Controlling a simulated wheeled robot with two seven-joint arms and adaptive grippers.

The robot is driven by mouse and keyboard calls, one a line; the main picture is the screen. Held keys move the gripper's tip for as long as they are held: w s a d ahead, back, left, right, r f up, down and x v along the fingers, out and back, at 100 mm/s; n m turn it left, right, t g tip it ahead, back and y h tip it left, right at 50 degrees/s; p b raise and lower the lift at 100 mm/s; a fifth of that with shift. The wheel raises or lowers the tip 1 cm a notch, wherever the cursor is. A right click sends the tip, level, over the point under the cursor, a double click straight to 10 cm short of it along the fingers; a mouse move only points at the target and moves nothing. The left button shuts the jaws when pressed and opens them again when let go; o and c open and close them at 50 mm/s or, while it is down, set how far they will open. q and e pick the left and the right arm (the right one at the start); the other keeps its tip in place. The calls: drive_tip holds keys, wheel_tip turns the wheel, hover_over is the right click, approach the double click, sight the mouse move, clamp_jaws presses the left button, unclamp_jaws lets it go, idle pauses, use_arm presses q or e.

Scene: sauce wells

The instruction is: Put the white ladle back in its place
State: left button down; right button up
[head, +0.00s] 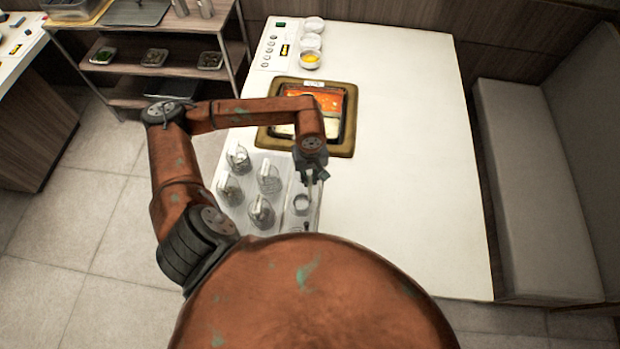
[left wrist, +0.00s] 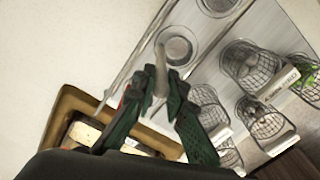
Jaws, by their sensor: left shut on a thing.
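My left gripper (head: 312,178) is shut on the white ladle, which shows in the left wrist view as a pale slim handle (left wrist: 161,66) between the fingertips (left wrist: 163,88). The ladle's bowl is not clearly visible. The gripper hangs above the near metal tray. A round well (head: 302,203) in that tray lies just below and near the fingertips; it also shows in the left wrist view (left wrist: 178,46). The ladle's handle overlaps the well's edge in that view, and I cannot tell whether it touches. My right gripper is not in view.
Several wire baskets (head: 262,211) stand left of the well. A brown-framed sauce pan (head: 344,146) with red and pale sections lies behind the gripper. Small bowls (head: 310,60) and a control panel stand at the far end. The white tabletop (head: 420,150) on the right is clear.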

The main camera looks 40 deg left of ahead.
use_arm(q)
drive_tip(key=shift+f, duration=0.15)
drive_tip(key=c, duration=1.9)
unclamp_jaws()
drive_tip(key=shift+o, duration=0.7)
drive_tip(key=o, duration=0.7)
drive_tip(key=shift+r+p, duration=0.35)
drive_tip(key=shift+r, duration=1.2)
drive_tip(key=shift+r+p, duration=1.6)
drive_tip(key=shift+r, duration=2.4)
drive_tip(key=shift+r, duration=0.1)
